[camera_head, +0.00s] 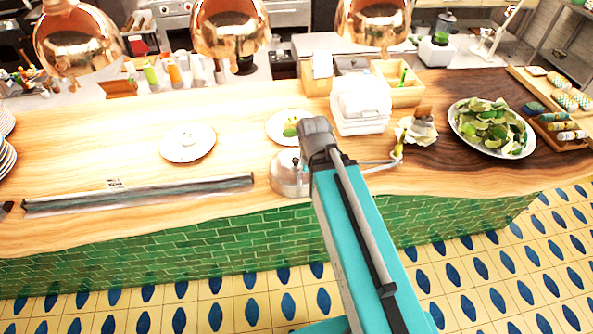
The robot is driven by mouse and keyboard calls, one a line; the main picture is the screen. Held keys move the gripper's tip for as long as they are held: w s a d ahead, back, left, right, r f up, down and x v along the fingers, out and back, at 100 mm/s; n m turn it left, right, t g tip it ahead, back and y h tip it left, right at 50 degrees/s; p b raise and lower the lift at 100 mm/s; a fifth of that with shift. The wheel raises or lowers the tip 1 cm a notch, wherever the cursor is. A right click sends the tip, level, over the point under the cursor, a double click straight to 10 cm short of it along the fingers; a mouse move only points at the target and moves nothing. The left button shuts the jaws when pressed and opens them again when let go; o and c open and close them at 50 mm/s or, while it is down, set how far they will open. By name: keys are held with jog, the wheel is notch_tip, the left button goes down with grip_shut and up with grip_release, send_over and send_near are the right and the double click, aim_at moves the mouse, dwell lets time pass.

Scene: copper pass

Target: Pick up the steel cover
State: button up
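The steel cover (287,180), a shiny domed lid with a small knob on top, sits on the wooden counter (110,145) near its front edge. My teal arm rises from the bottom of the picture, and its grey joint stands just right of the cover, hiding part of its right side. My gripper cannot be made out; the arm hides the area behind it. I cannot tell whether anything touches the cover.
A plate (188,143) lies left of the cover, and another plate (280,138) lies behind it. White stacked containers (361,104) and a salad platter (462,139) stand to the right. A long wrapped roll (140,196) lies along the front left. Copper lamps (231,27) hang above.

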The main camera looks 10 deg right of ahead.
notch_tip(320, 180, down, 12)
jog(key=b, duration=1.2)
jog(key=shift+c, duration=1.2)
